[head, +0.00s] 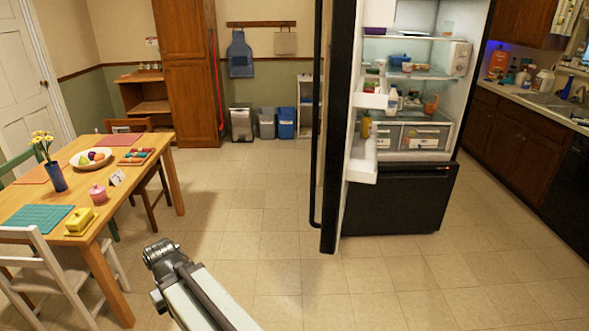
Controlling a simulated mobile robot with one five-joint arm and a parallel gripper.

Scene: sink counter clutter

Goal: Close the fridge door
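The black fridge (400,195) stands right of centre with its lit, stocked interior facing me. Its upper door (341,120) stands wide open on the left side of the fridge, seen nearly edge-on, with white door shelves on its inner face. A long dark handle (317,130) runs down the door's outer side. The lower drawer front (402,196) appears shut. My arm reaches up from the bottom edge, and its end, my gripper (157,254), is left of the door and apart from it. The fingers are too small and turned to show whether they are open.
A wooden table (165,180) with dishes and a flower vase stands at the left, with chairs around it. Bins (265,123) stand at the back wall. A sink counter (530,97) is at the right. Tiled floor (250,200) between the table and the fridge door is clear.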

